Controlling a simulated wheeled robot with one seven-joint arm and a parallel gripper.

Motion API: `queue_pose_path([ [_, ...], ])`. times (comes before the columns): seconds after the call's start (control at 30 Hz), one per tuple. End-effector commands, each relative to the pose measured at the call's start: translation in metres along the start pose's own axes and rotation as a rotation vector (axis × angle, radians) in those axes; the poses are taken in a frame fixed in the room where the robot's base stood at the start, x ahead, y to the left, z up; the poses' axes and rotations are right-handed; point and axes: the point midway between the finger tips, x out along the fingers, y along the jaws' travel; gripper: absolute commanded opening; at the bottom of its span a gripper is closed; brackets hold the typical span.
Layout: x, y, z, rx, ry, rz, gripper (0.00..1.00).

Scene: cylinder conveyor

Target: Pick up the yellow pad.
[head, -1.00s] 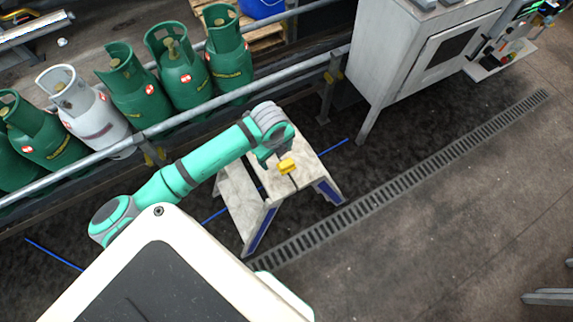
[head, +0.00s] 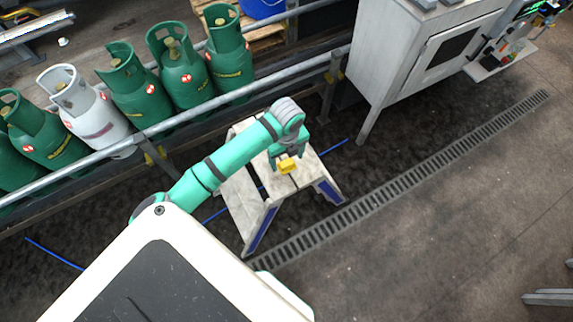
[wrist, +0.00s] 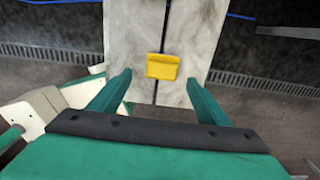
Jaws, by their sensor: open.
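The yellow pad (head: 287,166) lies on the top of the grey step stool (head: 307,176) in the head view. In the wrist view the yellow pad (wrist: 162,66) sits over the dark gap between the two boards of the stool top (wrist: 196,40). My gripper (wrist: 160,82) is open and empty, with its two green fingers spread to the left and right of the pad and the pad a little beyond their tips. In the head view my gripper (head: 287,157) is at the pad's upper side; its fingertips are partly hidden there.
A metal railing (head: 200,109) runs behind the stool, with several green gas bottles (head: 181,72) and one white bottle (head: 92,115) beyond it. A grey cabinet (head: 385,60) stands to the upper right. The floor right of the drain grate (head: 405,195) is mostly clear.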

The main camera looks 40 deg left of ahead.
Motion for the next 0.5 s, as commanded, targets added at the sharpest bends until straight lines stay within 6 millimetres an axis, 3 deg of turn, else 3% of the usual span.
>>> queue_pose_path([
  [0.27, 0.038, -0.002, -0.001, 0.0, 0.003, 0.001, 0.7],
  [0.5, 0.043, -0.001, 0.0, 0.002, 0.0, 0.001, 0.7],
])
